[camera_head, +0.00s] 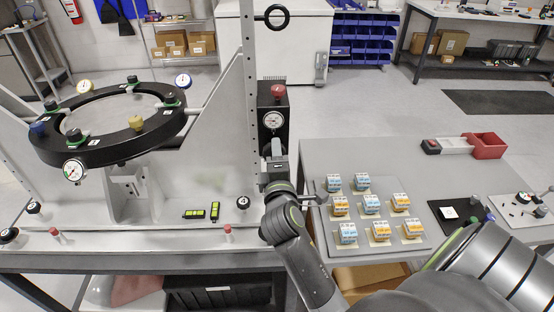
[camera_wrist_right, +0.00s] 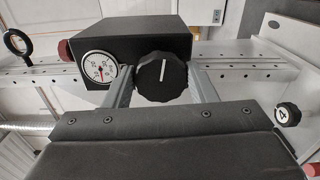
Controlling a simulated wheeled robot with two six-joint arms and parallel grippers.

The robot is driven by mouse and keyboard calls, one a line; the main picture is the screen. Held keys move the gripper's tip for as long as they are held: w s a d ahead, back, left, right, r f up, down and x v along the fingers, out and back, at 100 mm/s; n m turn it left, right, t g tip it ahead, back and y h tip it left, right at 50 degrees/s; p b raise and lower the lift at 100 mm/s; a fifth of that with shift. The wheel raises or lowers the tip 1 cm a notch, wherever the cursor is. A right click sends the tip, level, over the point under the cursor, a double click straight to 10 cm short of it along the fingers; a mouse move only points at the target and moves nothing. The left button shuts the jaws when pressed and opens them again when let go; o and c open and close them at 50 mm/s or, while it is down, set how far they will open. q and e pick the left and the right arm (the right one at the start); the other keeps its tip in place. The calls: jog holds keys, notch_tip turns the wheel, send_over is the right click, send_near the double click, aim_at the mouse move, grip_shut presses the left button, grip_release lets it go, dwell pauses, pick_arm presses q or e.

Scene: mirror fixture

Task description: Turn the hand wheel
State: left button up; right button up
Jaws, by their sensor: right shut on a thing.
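The hand wheel (camera_wrist_right: 162,75) is a black ribbed knob with a white line that stands near upright in the right wrist view. It sits on the front of a black box (camera_wrist_right: 130,42). My right gripper (camera_wrist_right: 164,88) has one finger on each side of the knob and is shut on it. In the head view my right gripper (camera_head: 276,160) reaches up to the black box (camera_head: 280,105), below its gauge, and hides the knob. A white round gauge (camera_wrist_right: 98,69) is left of the knob. My left gripper is out of view.
A red cap (camera_head: 278,91) tops the black box. A perforated post (camera_head: 248,100) stands left of it. A large black ring fixture (camera_head: 95,152) with clamps is further left. A tray of small blue and yellow blocks (camera_head: 370,203) lies to the right on the grey table (camera_head: 390,155).

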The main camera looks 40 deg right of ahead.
jog(key=shift+w+a+r+n+b, duration=0.1)
jog(key=shift+a+n+b, duration=0.05)
jog(key=shift+n+b, duration=3.05)
jog(key=shift+w+a+r+n+b, duration=0.15)
jog(key=shift+n+b, duration=1.95)
jog(key=shift+n, duration=2.25)
jog(key=shift+a+r+n+b, duration=0.1)
jog(key=shift+n+b, duration=2.55)
jog(key=shift+n, duration=1.1)
